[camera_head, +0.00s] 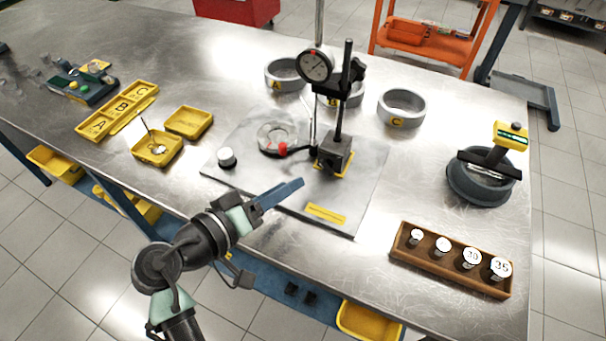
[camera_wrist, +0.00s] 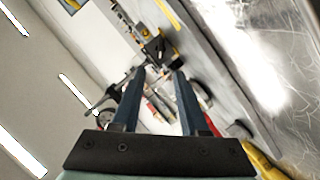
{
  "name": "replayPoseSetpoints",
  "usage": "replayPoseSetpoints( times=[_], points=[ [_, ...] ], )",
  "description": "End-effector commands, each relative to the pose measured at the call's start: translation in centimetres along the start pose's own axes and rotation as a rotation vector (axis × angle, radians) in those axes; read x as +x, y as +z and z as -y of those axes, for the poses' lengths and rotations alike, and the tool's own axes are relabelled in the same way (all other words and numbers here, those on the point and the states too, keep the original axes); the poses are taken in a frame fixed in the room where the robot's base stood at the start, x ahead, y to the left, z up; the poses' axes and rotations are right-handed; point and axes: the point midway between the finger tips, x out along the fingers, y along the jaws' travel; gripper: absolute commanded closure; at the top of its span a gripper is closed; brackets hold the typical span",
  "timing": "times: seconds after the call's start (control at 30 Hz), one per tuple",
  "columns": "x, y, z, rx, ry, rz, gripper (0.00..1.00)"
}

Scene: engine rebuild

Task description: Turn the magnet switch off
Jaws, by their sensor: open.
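The magnetic base (camera_head: 333,155) is a dark block under a post with a dial gauge (camera_head: 316,66), standing on a grey plate. A black lever with a red knob (camera_head: 282,148) reaches left from the base, beside a metal ring (camera_head: 270,133) on the plate. I take this lever for the magnet switch, but its markings are too small to read. My gripper (camera_head: 300,184) is open and empty, above the plate's front part, in front of the base and apart from the lever. Its two blue fingers stand apart in the wrist view (camera_wrist: 160,72); the switch is not clear there.
A white-topped knob (camera_head: 226,156) stands on the plate's left. Rings (camera_head: 285,75) (camera_head: 402,107) stand behind and to the right. A wooden rack (camera_head: 452,260) of weights lies front right. Yellow trays (camera_head: 188,122) lie left. A dark round tool (camera_head: 482,178) stands right.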

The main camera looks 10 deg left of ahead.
Motion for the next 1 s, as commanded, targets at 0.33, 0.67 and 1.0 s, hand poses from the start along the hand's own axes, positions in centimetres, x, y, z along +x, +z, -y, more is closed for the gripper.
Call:
replayPoseSetpoints(
  times=[0.33, 0.67, 1.0],
  points=[
    [-4.2, 0.0, 0.0, -0.001, 0.0, 0.0, 0.56],
    [-4.3, 0.0, 0.0, -0.001, 0.0, 0.0, 0.56],
    [-3.7, -1.6, -1.1, 0.042, -0.027, -0.015, 0.56]
  ],
)
